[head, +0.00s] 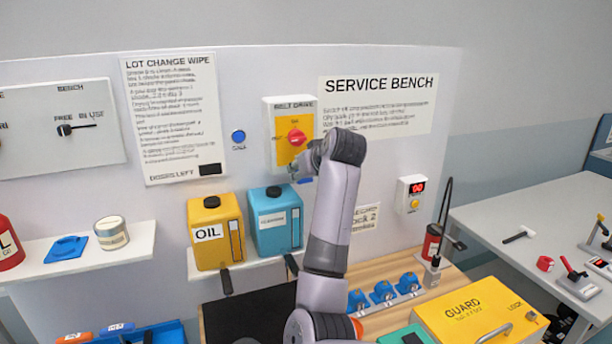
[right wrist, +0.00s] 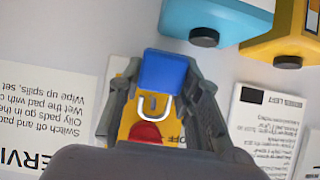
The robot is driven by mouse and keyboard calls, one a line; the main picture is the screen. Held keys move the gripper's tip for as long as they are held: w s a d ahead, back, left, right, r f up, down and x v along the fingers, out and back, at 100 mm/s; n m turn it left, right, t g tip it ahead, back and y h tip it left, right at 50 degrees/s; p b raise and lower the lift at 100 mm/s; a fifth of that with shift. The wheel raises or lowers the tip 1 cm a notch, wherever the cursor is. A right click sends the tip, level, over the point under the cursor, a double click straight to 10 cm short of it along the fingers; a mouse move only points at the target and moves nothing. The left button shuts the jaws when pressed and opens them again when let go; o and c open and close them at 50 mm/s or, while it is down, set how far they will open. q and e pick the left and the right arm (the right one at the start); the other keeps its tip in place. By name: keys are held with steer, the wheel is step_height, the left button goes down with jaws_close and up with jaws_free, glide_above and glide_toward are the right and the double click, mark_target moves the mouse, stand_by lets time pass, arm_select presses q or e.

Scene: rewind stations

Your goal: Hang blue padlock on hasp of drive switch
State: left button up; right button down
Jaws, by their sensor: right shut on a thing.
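The drive switch is a white box with a yellow plate (head: 281,124) and a red knob (head: 296,138), under a "BELT DRIVE" label on the wall panel. My right gripper (head: 304,170) is just in front of its lower part. In the right wrist view, the gripper (right wrist: 160,88) is shut on the blue padlock (right wrist: 165,72), one finger on each side. The padlock's silver shackle (right wrist: 153,107) points toward the switch, close to the red knob (right wrist: 146,132) in the picture. I cannot make out the hasp or tell whether the shackle touches it. My left gripper is not in view.
Yellow oil (head: 214,231) and blue cleaner (head: 275,219) containers stand on a shelf just below the switch. Blue parts (head: 383,291) sit in a row on the wooden bench. A yellow guard box (head: 478,311) stands at the right front. A blue button (head: 238,137) is left of the switch.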

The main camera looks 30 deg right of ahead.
steer(key=shift+w+d, duration=0.15)
steer(key=shift+w, duration=0.35)
steer(key=shift+p+x, duration=0.35)
steer(key=shift+x, duration=0.45)
steer(key=c, duration=1.1)
jaws_free()
steer(key=v, duration=1.2)
steer(key=shift+f, duration=0.1)
